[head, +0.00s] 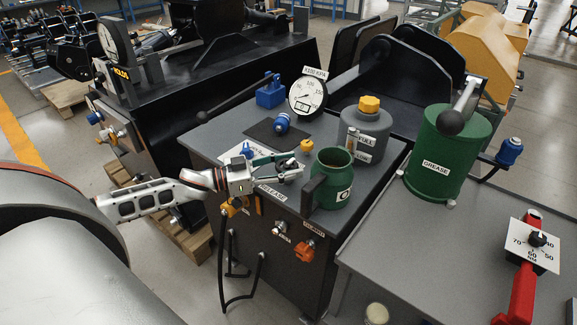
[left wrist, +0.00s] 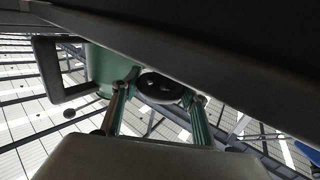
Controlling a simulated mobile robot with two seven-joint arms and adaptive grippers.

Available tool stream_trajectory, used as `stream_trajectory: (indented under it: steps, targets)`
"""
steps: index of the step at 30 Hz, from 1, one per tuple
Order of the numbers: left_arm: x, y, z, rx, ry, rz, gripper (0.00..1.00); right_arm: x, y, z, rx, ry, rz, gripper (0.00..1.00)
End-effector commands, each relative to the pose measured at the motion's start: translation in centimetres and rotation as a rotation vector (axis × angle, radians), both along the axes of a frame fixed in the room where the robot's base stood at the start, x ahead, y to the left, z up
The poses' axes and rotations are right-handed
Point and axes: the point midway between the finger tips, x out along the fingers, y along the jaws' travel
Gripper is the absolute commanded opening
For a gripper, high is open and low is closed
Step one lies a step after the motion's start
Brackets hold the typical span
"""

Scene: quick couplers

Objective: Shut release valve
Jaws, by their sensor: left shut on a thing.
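My left gripper (head: 290,168) is at that edge just above the label, beside the green jug. In the left wrist view my left gripper (left wrist: 158,98) has its two fingers on either side of a round black knob (left wrist: 160,86) against the dark cabinet, and is shut on it. I take this knob to be the release valve; its turn position cannot be read.
The green jug (head: 332,182) with a dark handle stands right of my gripper; it also shows in the left wrist view (left wrist: 102,68). An orange valve (head: 304,251) and silver fitting (head: 277,231) are lower on the front. A pressure gauge (head: 307,96) stands behind. Hoses hang below.

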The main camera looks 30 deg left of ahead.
Motion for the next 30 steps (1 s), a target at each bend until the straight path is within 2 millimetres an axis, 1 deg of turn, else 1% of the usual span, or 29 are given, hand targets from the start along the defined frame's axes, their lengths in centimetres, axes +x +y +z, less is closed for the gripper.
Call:
stream_trajectory:
  steps: [6,7,8,9,16,20,25,30]
  targets:
    - [0.0,0.0,0.1,0.0,-0.001,0.001,0.22,-0.4,0.2,-0.2,0.002,0.007,0.002,0.4]
    - [0.0,0.0,0.1,0.001,-0.001,0.001,0.51,-0.5,0.2,-0.3,0.002,0.01,0.002,0.4]
    - [0.0,0.0,0.1,0.001,-0.001,0.001,0.59,-0.6,0.2,-0.3,0.002,0.011,0.003,0.4]
    - [0.0,0.0,0.1,0.001,-0.001,0.001,0.62,-0.7,0.3,-0.4,0.003,0.013,0.003,0.4]
    - [0.0,0.0,0.0,0.0,0.0,0.001,0.62,-1.1,0.3,-0.9,0.002,0.025,0.003,0.4]
    - [-0.1,0.1,0.0,0.001,0.001,0.001,0.62,-0.9,0.3,-0.7,0.002,0.02,0.005,0.4]
    - [-1.2,1.0,-0.2,0.003,0.003,0.002,0.62,-0.8,0.2,-0.6,0.001,0.017,0.004,0.4]
    - [-3.1,2.5,-0.2,0.002,0.005,0.001,0.62,-0.7,0.2,-0.6,0.001,0.016,0.003,0.4]
